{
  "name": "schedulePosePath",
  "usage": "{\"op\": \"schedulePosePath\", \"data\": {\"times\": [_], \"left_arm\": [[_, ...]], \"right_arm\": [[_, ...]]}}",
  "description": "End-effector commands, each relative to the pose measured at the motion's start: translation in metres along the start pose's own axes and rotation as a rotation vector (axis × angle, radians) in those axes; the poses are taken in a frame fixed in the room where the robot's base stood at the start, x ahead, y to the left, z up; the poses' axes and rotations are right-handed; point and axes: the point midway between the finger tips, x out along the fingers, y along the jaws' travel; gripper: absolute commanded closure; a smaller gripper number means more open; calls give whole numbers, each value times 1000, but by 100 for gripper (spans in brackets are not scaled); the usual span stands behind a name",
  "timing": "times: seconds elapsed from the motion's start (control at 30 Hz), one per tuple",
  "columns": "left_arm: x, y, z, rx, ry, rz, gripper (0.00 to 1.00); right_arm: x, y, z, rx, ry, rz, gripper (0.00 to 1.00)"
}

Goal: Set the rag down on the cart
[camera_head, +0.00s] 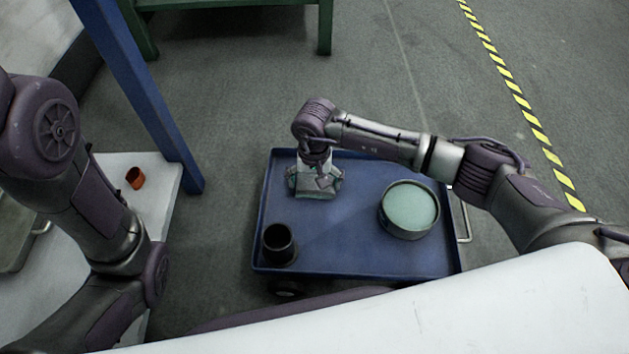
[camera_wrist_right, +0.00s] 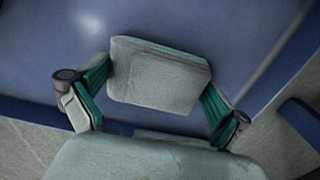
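The rag (camera_wrist_right: 158,75) is a pale grey, folded block, seen between the fingers in the right wrist view. In the head view the rag (camera_head: 316,190) is at the back left of the blue cart (camera_head: 335,242), under my right gripper (camera_head: 315,182). In the wrist view the teal-padded fingers of my right gripper (camera_wrist_right: 158,92) meet the rag's two sides. The rag is at or just above the cart top; I cannot tell whether it touches. My left arm shows at the left, but its gripper is out of view.
On the cart stand a dark open cup (camera_head: 279,244) at front left and a round tin with a pale green top (camera_head: 409,210) at right. The cart's middle is clear. A blue post (camera_head: 140,85) and a white table with an orange-brown cup (camera_head: 135,178) are left.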

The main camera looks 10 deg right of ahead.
Motion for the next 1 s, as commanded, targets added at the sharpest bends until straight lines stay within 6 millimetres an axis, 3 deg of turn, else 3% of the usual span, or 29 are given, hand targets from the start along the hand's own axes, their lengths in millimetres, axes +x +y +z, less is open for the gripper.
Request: {"op": "schedulePosePath", "data": {"times": [0.27,0.8,1.0], "left_arm": [[4,-1,1,0,0,0,63],[73,-15,26,1,0,0,63],[81,-17,28,1,1,0,63]], "right_arm": [[-5,0,0,1,0,0,0],[-106,0,0,0,2,1,0],[-122,0,0,0,0,1,0]]}}
